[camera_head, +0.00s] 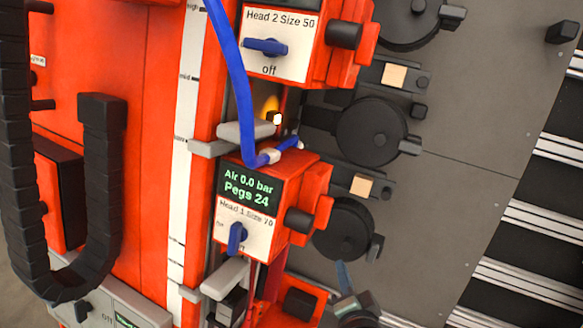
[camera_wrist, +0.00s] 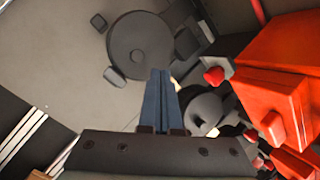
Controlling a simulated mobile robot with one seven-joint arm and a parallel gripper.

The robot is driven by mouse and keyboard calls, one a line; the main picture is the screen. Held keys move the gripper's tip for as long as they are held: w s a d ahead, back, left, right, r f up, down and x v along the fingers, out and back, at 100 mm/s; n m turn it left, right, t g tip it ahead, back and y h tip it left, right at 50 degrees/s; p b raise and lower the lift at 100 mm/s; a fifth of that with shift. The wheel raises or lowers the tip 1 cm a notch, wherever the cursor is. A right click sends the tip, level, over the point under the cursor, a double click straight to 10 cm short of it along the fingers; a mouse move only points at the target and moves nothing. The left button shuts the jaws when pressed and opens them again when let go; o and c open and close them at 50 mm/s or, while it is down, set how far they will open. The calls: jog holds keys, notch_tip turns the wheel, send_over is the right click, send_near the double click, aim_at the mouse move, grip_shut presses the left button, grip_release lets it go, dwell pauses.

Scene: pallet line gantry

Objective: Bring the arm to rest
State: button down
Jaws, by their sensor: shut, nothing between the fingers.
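My gripper (camera_wrist: 161,76) shows in the wrist view as two blue-grey fingers pressed together, with nothing between them. In the head view its fingertips (camera_head: 342,268) show at the bottom centre, in front of the grey plate and just below a round black disc (camera_head: 343,229). Whether the fingers touch anything there I cannot tell. Most of my arm is outside the head view.
The red Head 1 unit (camera_head: 290,180), its display reading "Air 0.0 bar, Pegs 24", stands close to the left of my gripper. The Head 2 unit (camera_head: 300,75) is above. A blue hose (camera_head: 238,80) hangs between them. Striped rails (camera_head: 515,285) lie right. The grey plate (camera_head: 465,130) has bare room.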

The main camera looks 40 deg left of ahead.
jog(key=w+d+r+n+t+h+p, duration=0.1)
jog(key=w+r+t+p, duration=0.15)
jog(key=r, duration=0.95)
jog(key=w+d+r+n+t+p, duration=0.1)
jog(key=w+d+r+t, duration=0.2)
jog(key=r, duration=0.9)
jog(key=w+r+n+t+h+p, duration=0.15)
jog(key=w+r, duration=0.25)
jog(key=r, duration=0.8)
jog(key=s+d+r+t+h+p, duration=0.1)
jog(key=s+d+r+t+h, duration=0.1)
jog(key=r, duration=0.9)
jog(key=s+d+r+t+h+p, duration=0.1)
jog(key=s+r+t, duration=0.4)
jog(key=r, duration=0.6)
jog(key=s+d+r+t+h+p, duration=0.2)
jog(key=s+d+r, duration=0.3)
jog(key=r, duration=0.7)
jog(key=shift+s+t+h, duration=0.45)
jog(key=shift+s+t, duration=0.25)
jog(key=shift+s, duration=0.25)
